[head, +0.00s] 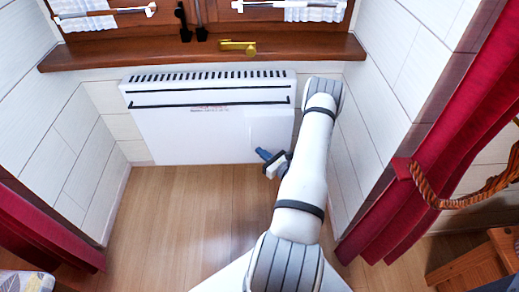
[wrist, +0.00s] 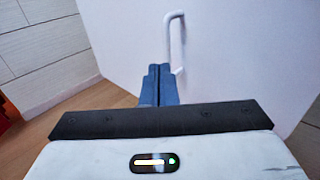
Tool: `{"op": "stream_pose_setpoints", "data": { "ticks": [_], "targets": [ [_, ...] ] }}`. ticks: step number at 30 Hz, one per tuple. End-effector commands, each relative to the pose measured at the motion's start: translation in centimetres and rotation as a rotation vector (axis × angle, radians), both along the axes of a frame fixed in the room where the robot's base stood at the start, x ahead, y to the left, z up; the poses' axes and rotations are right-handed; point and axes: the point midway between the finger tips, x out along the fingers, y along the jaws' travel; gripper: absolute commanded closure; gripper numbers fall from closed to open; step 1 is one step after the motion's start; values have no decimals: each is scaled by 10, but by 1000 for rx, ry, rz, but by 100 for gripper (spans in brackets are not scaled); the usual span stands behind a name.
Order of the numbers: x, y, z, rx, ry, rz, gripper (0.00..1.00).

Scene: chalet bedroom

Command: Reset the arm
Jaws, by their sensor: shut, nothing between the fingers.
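My gripper (head: 264,155) shows in the head view beside my outstretched arm, low in front of the white radiator. Its blue fingers (wrist: 158,85) show in the wrist view, pressed together with nothing between them. In the wrist view they point toward a white upright surface (wrist: 240,60) with a white bar-like handle (wrist: 175,42) on it. The fingertips appear close to the lower end of this handle; I cannot tell whether they touch it. My arm reaches forward over the floor, its elbow near the right wall.
The white radiator (head: 190,135) stands below a wooden window sill (head: 110,59). Red curtains hang left (head: 45,232) and right (head: 440,150). Wooden furniture (head: 475,265) is at lower right. Wooden floor (head: 170,215) is clear on the left.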

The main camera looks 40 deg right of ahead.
Motion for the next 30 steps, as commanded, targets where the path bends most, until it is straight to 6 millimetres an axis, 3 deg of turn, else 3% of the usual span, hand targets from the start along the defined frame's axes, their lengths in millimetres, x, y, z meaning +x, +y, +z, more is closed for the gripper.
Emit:
{"op": "stream_pose_setpoints", "data": {
  "ticks": [6,13,25,28,30],
  "targets": [
    [-55,-3,3,5,2,-8,100],
    [-88,-2,2,2,1,-5,100],
    [-95,-1,4,-1,-1,5,100],
    [-87,6,24,-19,-7,58,100],
    [-77,16,51,-46,-17,136,100]
  ]
}}
